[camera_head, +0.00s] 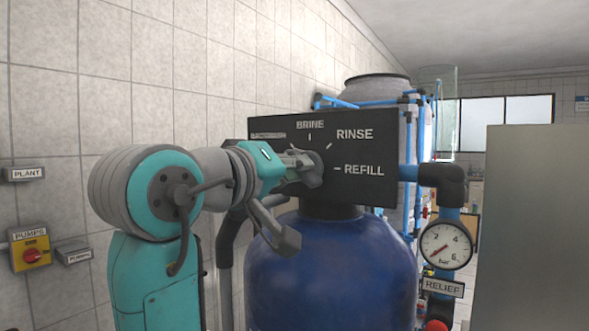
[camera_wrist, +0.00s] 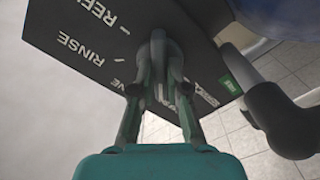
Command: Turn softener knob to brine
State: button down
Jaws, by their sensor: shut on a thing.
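The black softener panel (camera_head: 375,130) is mounted above the blue tank, with white marks BRINE at the top, RINSE at upper right and REFILL at right. The grey softener knob (camera_head: 313,172) sits in the panel's middle, partly hidden by my gripper (camera_head: 298,165). In the wrist view the knob (camera_wrist: 160,50) lies between the fingertips of my gripper (camera_wrist: 160,80), which is shut on it. The panel (camera_wrist: 95,30) looks tilted there, with RINSE and REFILL readable and BRINE partly hidden behind a finger. Which mark the knob points at, I cannot tell.
The blue tank (camera_head: 330,265) stands below the panel. A pressure gauge (camera_head: 446,245) and dark pipe elbow (camera_head: 442,182) are on its right. A grey-green panel (camera_head: 535,230) blocks the far right. The tiled wall (camera_head: 160,80) with a PUMPS switch (camera_head: 31,250) is at left.

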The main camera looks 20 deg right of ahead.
jog(key=shift+m, duration=4.4)
jog(key=c, duration=1.2)
grip_release()
jog(key=shift+o, duration=0.2)
jog(key=v, duration=1.2)
